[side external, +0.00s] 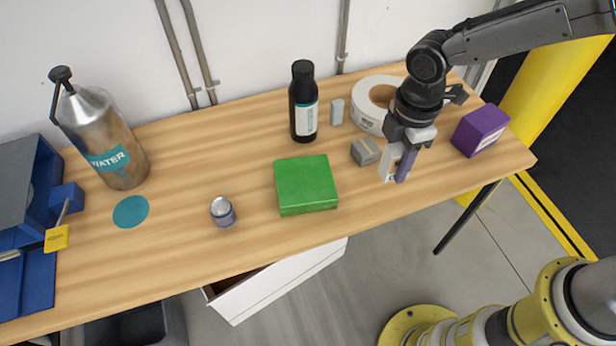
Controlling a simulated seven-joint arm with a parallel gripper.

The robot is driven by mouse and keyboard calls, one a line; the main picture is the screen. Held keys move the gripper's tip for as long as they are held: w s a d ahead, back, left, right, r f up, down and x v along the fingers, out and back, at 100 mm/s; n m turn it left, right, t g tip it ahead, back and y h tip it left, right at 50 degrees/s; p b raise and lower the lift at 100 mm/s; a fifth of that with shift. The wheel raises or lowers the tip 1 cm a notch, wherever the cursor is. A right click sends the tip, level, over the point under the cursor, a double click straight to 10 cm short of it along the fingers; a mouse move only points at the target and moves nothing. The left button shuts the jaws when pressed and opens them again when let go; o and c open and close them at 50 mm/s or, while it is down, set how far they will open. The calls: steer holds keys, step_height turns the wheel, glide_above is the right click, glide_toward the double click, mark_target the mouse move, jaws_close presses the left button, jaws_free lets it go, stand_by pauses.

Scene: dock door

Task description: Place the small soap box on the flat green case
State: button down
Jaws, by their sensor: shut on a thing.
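The flat green case (305,184) lies on the wooden table near its middle, with its top bare. My gripper (402,150) points down to the right of the case and is shut on a small upright white and purple box (404,166), which looks like the soap box. My gripper hides the upper part of this box. I cannot tell whether its lower end touches the table.
A small grey box (365,152) stands between the case and my gripper. A black bottle (303,103) and a white tape roll (369,104) stand behind. A purple box (481,130) is at right. A can (223,213) stands left of the case.

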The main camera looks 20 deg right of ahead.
steer(key=shift+s+a+f+n, duration=0.15)
steer(key=shift+s+a, duration=0.05)
steer(key=shift+a, duration=0.35)
steer(key=shift+s+a+f+n, duration=0.1)
steer(key=shift+s+a+n, duration=0.05)
steer(key=shift+a, duration=0.35)
steer(key=w+a+f, duration=0.4)
steer(key=w+a, duration=0.1)
steer(key=w, duration=0.3)
glide_above(321, 185)
step_height(321, 185, down, 6)
steer(key=shift+f, duration=1.45)
steer(key=shift+f, duration=0.1)
steer(key=shift+c, duration=2.4)
jaws_free()
